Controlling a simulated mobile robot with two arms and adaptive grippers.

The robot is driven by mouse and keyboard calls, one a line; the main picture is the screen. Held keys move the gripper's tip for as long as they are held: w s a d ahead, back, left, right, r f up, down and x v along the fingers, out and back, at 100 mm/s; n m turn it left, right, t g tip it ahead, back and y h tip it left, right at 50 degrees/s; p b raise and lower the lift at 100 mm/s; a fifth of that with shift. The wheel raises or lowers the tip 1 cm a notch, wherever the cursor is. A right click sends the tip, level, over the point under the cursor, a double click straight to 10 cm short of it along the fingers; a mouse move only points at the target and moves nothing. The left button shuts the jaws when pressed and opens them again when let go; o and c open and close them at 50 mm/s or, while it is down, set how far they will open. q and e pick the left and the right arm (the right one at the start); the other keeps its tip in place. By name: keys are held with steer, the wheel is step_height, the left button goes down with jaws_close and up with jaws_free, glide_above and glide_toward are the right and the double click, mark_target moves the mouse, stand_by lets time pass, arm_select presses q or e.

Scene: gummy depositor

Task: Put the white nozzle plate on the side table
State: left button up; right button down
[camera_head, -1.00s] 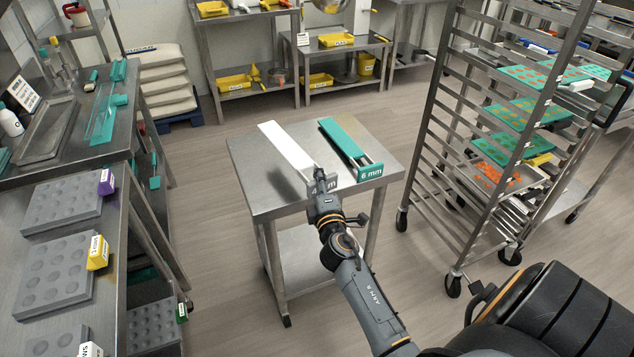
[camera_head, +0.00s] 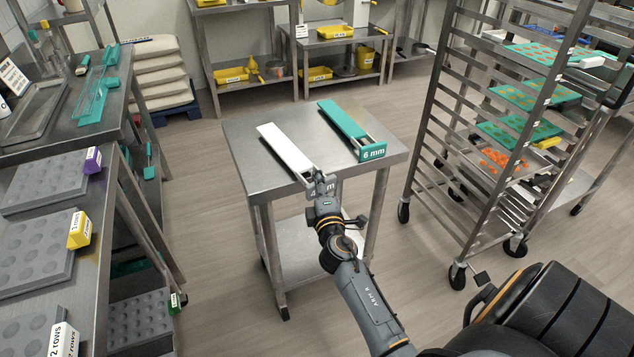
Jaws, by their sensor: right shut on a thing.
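The white nozzle plate (camera_head: 284,147) is a long flat strip, above or on the left part of the steel side table (camera_head: 250,178). I cannot tell whether it touches the tabletop. Its near end has a grey label, partly hidden by my right gripper (camera_head: 318,180). My right gripper is shut on that near end, at the table's front edge. A teal nozzle plate (camera_head: 342,120) labelled 6 mm lies to the right of the white one, apart from it. My left gripper is not in view.
A tall rack (camera_head: 440,145) with teal trays (camera_head: 520,95) stands at the right. A steel counter with grey molds (camera_head: 40,180) runs along the left. Bare tabletop shows left of the white plate and right of the teal one. Shelves with yellow bins (camera_head: 232,75) stand behind.

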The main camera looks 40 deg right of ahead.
steer(key=shift+r, duration=0.1)
steer(key=c, duration=0.7)
jaws_free()
steer(key=v, duration=0.7)
steer(key=shift+s, duration=0.25)
steer(key=shift+a, duration=0.15)
